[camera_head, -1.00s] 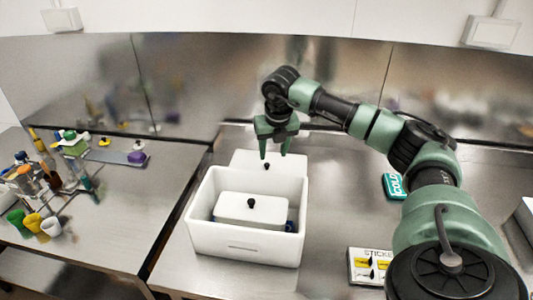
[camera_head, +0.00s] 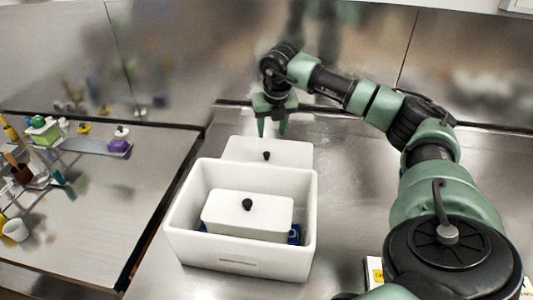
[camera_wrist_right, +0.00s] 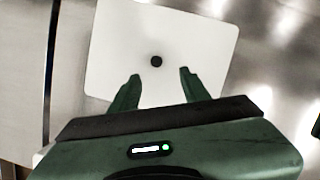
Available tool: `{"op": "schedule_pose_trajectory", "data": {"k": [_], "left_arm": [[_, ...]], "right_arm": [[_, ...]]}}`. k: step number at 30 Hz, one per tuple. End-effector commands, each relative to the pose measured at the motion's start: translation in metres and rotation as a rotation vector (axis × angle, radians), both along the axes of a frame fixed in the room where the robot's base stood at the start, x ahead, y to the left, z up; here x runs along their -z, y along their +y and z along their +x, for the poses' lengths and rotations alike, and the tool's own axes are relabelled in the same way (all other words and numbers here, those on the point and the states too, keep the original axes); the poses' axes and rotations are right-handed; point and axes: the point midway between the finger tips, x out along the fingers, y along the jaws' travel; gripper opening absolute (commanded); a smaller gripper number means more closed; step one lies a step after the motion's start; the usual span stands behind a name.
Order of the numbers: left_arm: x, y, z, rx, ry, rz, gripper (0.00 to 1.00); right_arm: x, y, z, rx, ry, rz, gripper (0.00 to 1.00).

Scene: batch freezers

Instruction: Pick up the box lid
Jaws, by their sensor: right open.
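The white box lid (camera_head: 285,150) with a small black knob (camera_head: 266,156) lies behind the white box, partly hidden by the box's back wall. In the right wrist view the lid (camera_wrist_right: 190,40) shows nearly whole, its knob (camera_wrist_right: 156,61) a little beyond the gap between my fingertips. My right gripper (camera_head: 272,134) is open and empty, above the lid. In the right wrist view the gripper (camera_wrist_right: 160,76) shows its two green fingers apart. The open white box (camera_head: 178,225) holds a smaller white lidded container (camera_head: 225,212) with a black knob. My left gripper is not in view.
Blue items (camera_head: 294,235) sit inside the box beside the inner container. A second counter (camera_head: 110,215) on the left holds bottles, cups and a purple block (camera_head: 119,146). A metal wall (camera_head: 190,60) stands behind.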

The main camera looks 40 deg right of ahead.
Motion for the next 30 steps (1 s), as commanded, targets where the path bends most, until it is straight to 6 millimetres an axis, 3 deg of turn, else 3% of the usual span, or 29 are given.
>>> {"op": "schedule_pose_trajectory", "data": {"k": [1, 7, 17, 25, 30], "left_arm": [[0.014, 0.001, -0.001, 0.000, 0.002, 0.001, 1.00], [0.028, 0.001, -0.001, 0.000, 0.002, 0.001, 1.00], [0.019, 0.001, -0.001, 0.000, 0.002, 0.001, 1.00], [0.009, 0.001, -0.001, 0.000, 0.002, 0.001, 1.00], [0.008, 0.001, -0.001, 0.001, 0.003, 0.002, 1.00]], "right_arm": [[0.014, 0.000, 0.000, 0.000, 0.000, 0.000, 0.46], [0.028, 0.000, 0.000, 0.000, 0.000, 0.000, 0.46], [0.056, -0.003, 0.009, 0.000, 0.002, 0.000, 0.46], [0.093, -0.003, 0.022, 0.002, 0.003, 0.000, 0.46], [0.102, -0.004, 0.024, 0.001, 0.001, 0.000, 0.46]]}}
